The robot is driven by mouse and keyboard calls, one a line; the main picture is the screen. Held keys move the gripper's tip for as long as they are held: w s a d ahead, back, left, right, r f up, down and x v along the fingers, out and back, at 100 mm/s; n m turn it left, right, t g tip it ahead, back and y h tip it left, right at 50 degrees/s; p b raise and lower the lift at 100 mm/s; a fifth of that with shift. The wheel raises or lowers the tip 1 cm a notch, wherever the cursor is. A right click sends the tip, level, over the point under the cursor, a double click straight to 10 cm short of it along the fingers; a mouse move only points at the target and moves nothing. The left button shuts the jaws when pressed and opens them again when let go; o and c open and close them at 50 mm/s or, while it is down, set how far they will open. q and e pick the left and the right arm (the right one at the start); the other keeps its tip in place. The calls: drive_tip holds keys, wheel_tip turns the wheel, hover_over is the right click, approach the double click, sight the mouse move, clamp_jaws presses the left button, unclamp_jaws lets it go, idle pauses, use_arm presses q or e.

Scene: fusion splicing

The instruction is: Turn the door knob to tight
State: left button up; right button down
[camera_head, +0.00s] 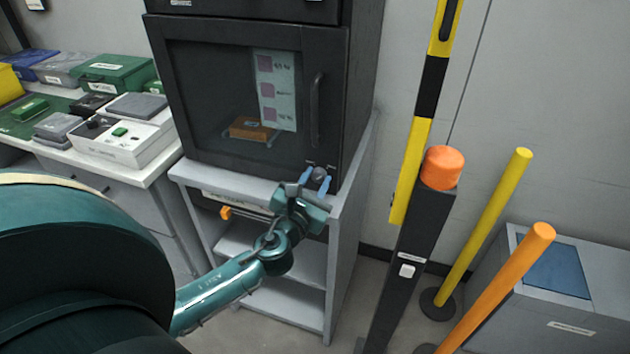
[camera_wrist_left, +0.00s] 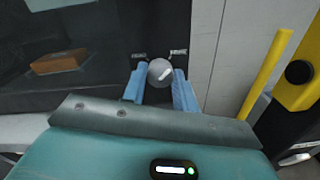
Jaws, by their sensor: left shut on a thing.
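The door knob (camera_head: 319,174) is a small round grey knob at the lower right of the dark cabinet door (camera_head: 190,90). In the left wrist view the knob (camera_wrist_left: 160,72) shows a white mark lying aslant, with small labels on the door to its left and right. My left gripper (camera_head: 313,178) has its blue fingers on either side of the knob and is shut on it. In the left wrist view the fingers of the left gripper (camera_wrist_left: 160,80) flank the knob. The label text is too small to read. My right gripper is not in view.
The cabinet stands on a grey stand (camera_head: 345,220) with open shelves. A black post with an orange cap (camera_head: 442,168) and yellow and orange poles stand to the right. A workbench with boxes and a white device (camera_head: 125,140) is at the left.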

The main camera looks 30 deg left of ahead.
use_arm(q)
drive_tip(key=shift+n, duration=0.3)
drive_tip(key=n, duration=0.2)
drive_tip(key=shift+n+b, duration=0.3)
drive_tip(key=n, duration=0.2)
drive_tip(key=shift+f+n, duration=0.1)
drive_tip(key=shift+n, duration=0.3)
drive_tip(key=shift+n+b, duration=0.45)
drive_tip(key=shift+n, duration=0.45)
drive_tip(key=n+b, duration=0.1)
drive_tip(key=n, duration=0.3)
drive_tip(key=shift+n, duration=0.4)
drive_tip(key=n, duration=0.5)
drive_tip(key=shift+n+y, duration=0.3)
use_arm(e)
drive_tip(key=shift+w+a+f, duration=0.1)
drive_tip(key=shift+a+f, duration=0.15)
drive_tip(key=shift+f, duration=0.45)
use_arm(q)
drive_tip(key=o, duration=1)
drive_tip(key=shift+c, duration=0.2)
